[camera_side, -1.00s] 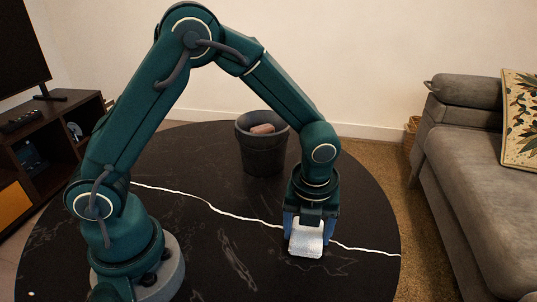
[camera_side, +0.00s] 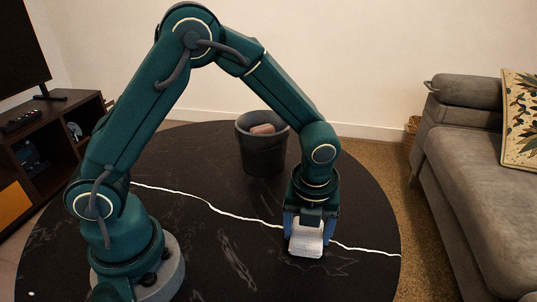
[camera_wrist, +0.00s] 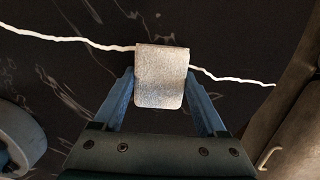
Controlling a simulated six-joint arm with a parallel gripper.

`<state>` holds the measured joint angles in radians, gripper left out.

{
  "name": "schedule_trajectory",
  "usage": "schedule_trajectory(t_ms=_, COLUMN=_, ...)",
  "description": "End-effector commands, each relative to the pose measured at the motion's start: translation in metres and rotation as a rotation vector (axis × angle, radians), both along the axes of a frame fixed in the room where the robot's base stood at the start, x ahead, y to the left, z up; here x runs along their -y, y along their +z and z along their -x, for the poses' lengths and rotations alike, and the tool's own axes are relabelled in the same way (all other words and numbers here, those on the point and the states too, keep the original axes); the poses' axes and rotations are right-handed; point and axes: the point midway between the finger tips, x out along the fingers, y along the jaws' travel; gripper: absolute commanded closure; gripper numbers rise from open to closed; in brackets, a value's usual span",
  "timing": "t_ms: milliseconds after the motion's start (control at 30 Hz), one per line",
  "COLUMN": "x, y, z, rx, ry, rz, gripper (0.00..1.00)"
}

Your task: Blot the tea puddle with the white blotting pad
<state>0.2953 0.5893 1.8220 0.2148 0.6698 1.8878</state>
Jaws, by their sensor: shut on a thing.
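The white blotting pad (camera_side: 306,239) is between the fingers of my gripper (camera_side: 310,228), low over the black round table (camera_side: 190,150). In the wrist view the pad (camera_wrist: 161,77) fills the space between the two blue fingertips of my gripper (camera_wrist: 160,85), which is shut on it. I cannot tell whether the pad touches the table top. I cannot make out a tea puddle in either view; the pad and gripper hide the surface beneath them.
A dark bin (camera_side: 263,150) with a brownish object (camera_side: 262,129) in it stands at the back of the table. A white vein runs across the tabletop. A grey sofa (camera_side: 470,170) stands to the right and a wooden cabinet (camera_side: 40,150) to the left. The table's front middle is clear.

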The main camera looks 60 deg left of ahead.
Motion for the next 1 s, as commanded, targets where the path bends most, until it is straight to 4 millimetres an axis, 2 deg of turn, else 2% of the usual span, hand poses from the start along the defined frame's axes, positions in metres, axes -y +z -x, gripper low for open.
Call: schedule_trajectory(t_ms=1000, x=0.000, y=0.069, z=0.000, rx=0.000, ry=0.000, rz=0.000, gripper=0.71)
